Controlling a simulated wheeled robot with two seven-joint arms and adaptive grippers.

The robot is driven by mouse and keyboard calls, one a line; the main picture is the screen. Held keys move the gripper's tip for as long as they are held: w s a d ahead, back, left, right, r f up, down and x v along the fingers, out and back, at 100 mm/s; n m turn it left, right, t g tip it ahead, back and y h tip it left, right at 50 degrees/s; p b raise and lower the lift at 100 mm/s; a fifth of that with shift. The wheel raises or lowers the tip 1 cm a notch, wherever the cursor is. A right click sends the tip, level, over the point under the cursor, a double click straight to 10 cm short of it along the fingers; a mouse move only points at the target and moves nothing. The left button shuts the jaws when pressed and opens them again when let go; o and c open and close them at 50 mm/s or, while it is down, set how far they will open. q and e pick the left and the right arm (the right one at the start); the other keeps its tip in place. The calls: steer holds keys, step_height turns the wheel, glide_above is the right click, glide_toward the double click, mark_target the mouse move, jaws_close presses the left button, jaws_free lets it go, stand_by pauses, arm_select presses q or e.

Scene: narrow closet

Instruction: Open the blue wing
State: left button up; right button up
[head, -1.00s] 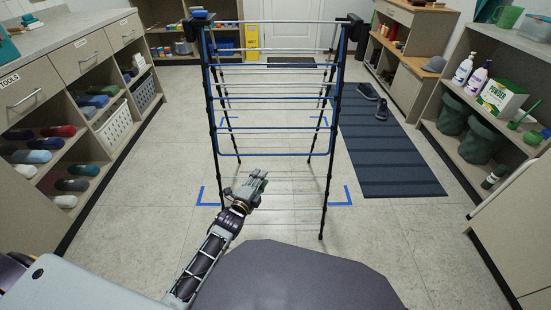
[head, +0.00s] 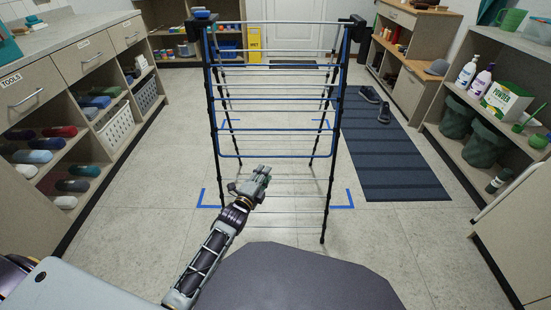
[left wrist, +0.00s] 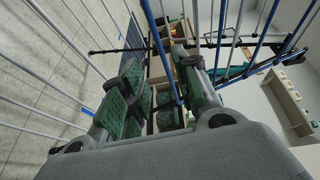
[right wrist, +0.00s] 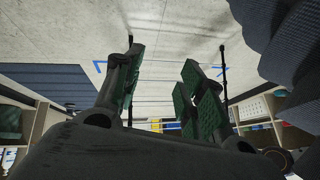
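The drying rack (head: 328,185) stands upright on the floor ahead of me, with black legs and pale wires. Its blue wing (head: 212,95) is a blue-framed panel hanging down along the rack's near side. My left gripper (head: 265,172) is in front of the rack, low and near the wing's bottom edge. In the left wrist view its green-padded fingers (left wrist: 160,80) are apart. A blue bar (left wrist: 160,45) shows in the gap between them; contact cannot be told. My right gripper (right wrist: 165,85) shows only in the right wrist view, open and empty, with floor and wires beyond.
Blue corner marks (head: 340,206) lie on the floor by the rack's legs. A dark striped mat (head: 385,150) with shoes (head: 378,103) lies to the right. Shelving units (head: 100,110) line the left and right walls. Bare floor lies on both sides of the rack.

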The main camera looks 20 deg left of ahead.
arm_select(q)
steer(key=shift+w+d+f+b, duration=0.2)
steer(key=shift+w+b, duration=0.6)
steer(key=shift+w, duration=1.2)
steer(key=shift+w+d+f+b, duration=0.2)
steer(key=shift+w+b, duration=0.6)
steer(key=shift+w, duration=1.15)
steer(key=shift+w+d+f+b, duration=0.1)
steer(key=shift+w+d+b, duration=0.2)
steer(key=shift+w+b, duration=1.1)
steer(key=shift+w+p, duration=0.6)
steer(key=shift+w, duration=0.05)
arm_select(e)
steer(key=shift+t+y, duration=0.5)
steer(key=f, duration=0.3)
steer(key=a+f, duration=0.1)
steer(key=f, duration=0.1)
steer(key=shift+w+f, duration=0.2)
steer(key=shift+w, duration=0.2)
steer(key=shift+s+f, duration=0.1)
steer(key=shift+s, duration=0.1)
arm_select(q)
jaws_close()
arm_select(e)
steer(key=shift+s+f, duration=0.1)
steer(key=shift+s, duration=0.05)
